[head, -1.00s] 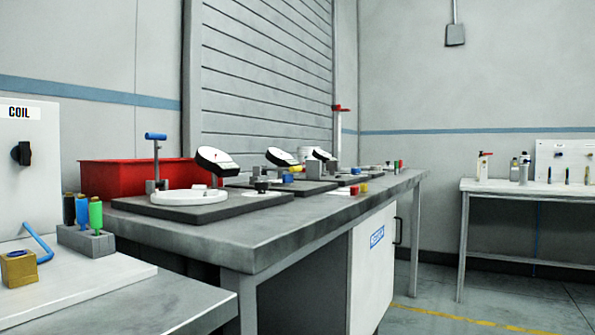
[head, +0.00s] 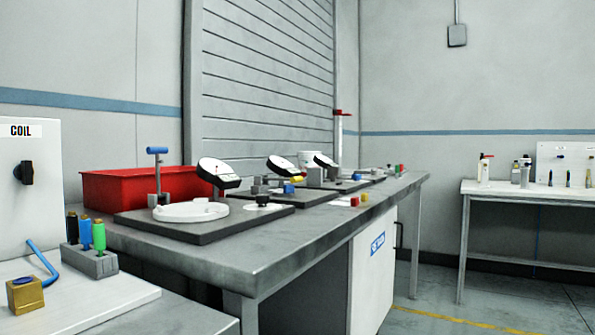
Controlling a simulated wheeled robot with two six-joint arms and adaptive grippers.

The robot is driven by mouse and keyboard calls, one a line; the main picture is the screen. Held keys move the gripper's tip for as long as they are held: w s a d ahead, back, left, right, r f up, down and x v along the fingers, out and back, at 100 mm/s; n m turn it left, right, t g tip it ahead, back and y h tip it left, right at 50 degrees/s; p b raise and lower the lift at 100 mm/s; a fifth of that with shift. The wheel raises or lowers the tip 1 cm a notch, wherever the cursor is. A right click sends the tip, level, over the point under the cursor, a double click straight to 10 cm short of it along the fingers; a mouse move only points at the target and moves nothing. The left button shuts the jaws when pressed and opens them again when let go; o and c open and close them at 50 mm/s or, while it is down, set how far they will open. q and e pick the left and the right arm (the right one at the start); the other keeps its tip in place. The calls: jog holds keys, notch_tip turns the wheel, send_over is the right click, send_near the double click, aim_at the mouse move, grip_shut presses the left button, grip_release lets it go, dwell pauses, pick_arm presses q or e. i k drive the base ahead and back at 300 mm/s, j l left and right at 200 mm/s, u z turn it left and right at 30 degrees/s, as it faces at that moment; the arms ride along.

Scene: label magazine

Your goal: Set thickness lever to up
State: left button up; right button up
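I cannot single out the thickness lever for certain. An upright post with a blue crossbar handle (head: 157,150) stands at the left end of the long grey bench, behind a white round dish on a dark base plate (head: 190,211). A red-topped post (head: 342,113) stands farther back, near the far end of the bench. Neither of my grippers shows in the head view.
The long grey bench (head: 270,250) carries several gauges with tilted dials and a red bin (head: 125,187). A nearer table at left holds a COIL panel (head: 28,190) and a grey block with coloured pegs (head: 92,262). A white table (head: 500,190) stands at right, with floor between.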

aim_at(296, 180)
jog(key=k+l+z, duration=0.15)
jog(key=l, duration=0.25)
jog(key=l+z, duration=0.15)
jog(key=l, duration=0.2)
jog(key=i+j+z, duration=0.1)
jog(key=z, duration=0.2)
jog(key=i+j+z, duration=0.1)
jog(key=z, duration=0.15)
